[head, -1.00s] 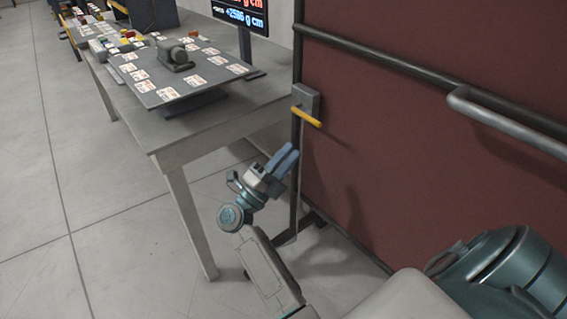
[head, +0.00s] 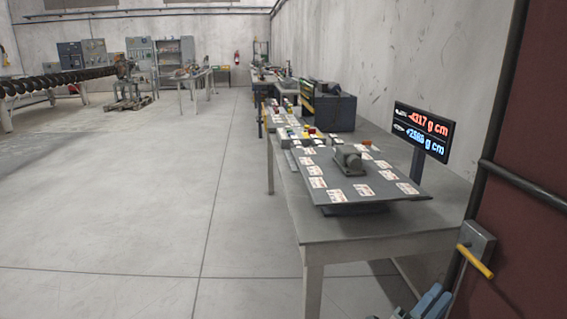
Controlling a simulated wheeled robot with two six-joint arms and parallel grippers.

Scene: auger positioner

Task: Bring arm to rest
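My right gripper (head: 432,300) shows only in part at the bottom edge of the head view, right of centre. Its blue fingers point up, just below and left of a yellow handle (head: 476,261) on a grey box by the dark red panel. A gap shows between the gripper and the handle. Nothing is seen in the fingers, but their opening is too cut off to judge. The rest of my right arm is out of the picture. My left gripper and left arm are not in view.
A grey table (head: 345,254) carries a tilted board (head: 339,189) with white cards and a small grey device (head: 350,160). A display (head: 424,130) stands at its right. The dark red panel (head: 522,190) borders the right side. Open floor (head: 140,200) lies left.

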